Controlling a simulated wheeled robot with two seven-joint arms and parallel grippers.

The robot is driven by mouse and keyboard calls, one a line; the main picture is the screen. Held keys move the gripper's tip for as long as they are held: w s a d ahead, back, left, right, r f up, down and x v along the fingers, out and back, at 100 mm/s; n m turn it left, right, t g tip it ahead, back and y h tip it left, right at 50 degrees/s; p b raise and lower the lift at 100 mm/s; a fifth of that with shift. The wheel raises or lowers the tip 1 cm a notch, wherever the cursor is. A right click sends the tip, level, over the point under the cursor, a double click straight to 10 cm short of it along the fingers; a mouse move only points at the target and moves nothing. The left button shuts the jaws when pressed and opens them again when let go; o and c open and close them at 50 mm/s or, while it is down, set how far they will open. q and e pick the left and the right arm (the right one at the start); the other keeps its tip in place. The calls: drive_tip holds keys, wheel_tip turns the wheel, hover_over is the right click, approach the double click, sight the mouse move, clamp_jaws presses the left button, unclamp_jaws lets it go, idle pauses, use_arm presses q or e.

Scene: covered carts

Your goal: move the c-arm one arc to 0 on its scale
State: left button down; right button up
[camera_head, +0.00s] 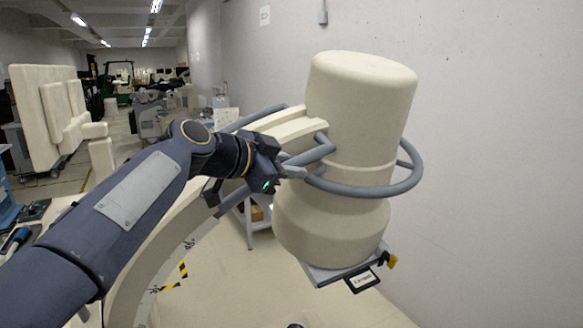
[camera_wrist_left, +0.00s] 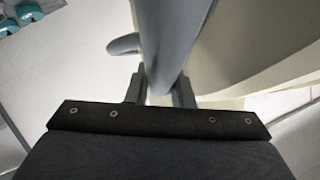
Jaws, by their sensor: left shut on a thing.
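The c-arm one arc (camera_head: 150,262) is a cream curved beam with scale marks (camera_head: 187,243) on its side, too small to read. Its top end carries a large cream cylindrical head (camera_head: 362,110), tilted, with a grey ring handle (camera_head: 375,188) around it. My left gripper (camera_head: 294,168) is shut on a grey handle bar at the left side of the head. In the left wrist view the grey bar (camera_wrist_left: 172,40) passes between the two fingers (camera_wrist_left: 160,88), with the cream body (camera_wrist_left: 250,45) at right. My right gripper is not in view.
Below the head hangs a grey plate with a small label (camera_head: 362,282). Cream panels (camera_head: 48,115) and carts stand at far left.

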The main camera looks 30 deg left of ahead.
use_arm(q)
drive_tip(key=shift+f, duration=0.1)
drive_tip(key=c, duration=1.7)
unclamp_jaws()
drive_tip(key=o, duration=0.4)
drive_tip(key=shift+s+a, duration=0.2)
drive_tip(key=shift+s, duration=0.2)
drive_tip(key=shift+w, duration=0.1)
drive_tip(key=shift+b+v, duration=1.35)
drive_tip(key=shift+v, duration=2.5)
